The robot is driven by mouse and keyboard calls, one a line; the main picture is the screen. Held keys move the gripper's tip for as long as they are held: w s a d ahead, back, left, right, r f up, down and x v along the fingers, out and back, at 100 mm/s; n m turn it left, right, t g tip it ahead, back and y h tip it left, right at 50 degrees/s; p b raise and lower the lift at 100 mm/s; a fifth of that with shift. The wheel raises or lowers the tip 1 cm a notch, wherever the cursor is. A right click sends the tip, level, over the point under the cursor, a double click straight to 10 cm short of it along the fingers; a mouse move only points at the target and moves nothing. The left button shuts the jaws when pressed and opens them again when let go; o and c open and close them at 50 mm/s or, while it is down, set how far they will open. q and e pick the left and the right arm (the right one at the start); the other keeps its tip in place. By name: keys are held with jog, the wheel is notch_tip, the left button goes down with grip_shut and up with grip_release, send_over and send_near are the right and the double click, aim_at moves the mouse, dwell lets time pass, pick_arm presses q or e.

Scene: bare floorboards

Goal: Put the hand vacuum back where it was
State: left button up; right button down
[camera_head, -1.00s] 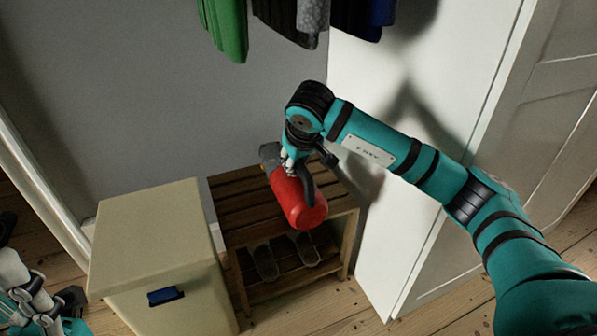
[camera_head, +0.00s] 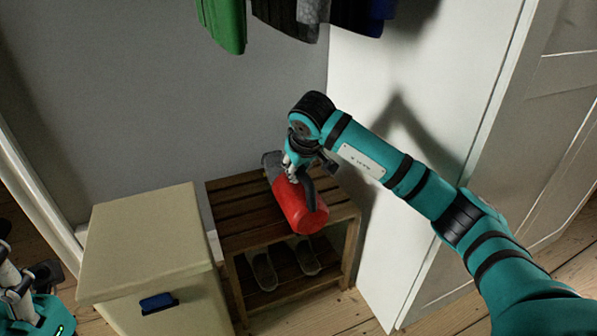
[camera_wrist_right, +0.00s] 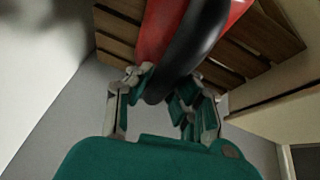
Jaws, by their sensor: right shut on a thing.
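The red hand vacuum (camera_head: 298,206) with a dark grey nozzle and black handle is at the top of the slatted wooden shoe rack (camera_head: 237,205). I cannot tell whether it touches the slats. My right gripper (camera_head: 291,176) is shut on the hand vacuum, coming from above and behind it. In the right wrist view the fingers (camera_wrist_right: 165,100) are around the black handle (camera_wrist_right: 192,45), with the red body (camera_wrist_right: 158,30) beyond. My left gripper (camera_head: 15,285) shows only partly at the lower left edge.
A cream box (camera_head: 145,245) with a blue handle stands left of the rack. Shoes (camera_head: 264,270) lie on the rack's lower shelf. Clothes (camera_head: 300,15) hang above. A white cabinet side (camera_head: 400,90) is close on the right. The rack's left top slats are bare.

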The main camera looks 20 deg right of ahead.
jog(key=shift+r, duration=0.15)
jog(key=c, duration=1.6)
grip_release()
jog(key=o, duration=0.4)
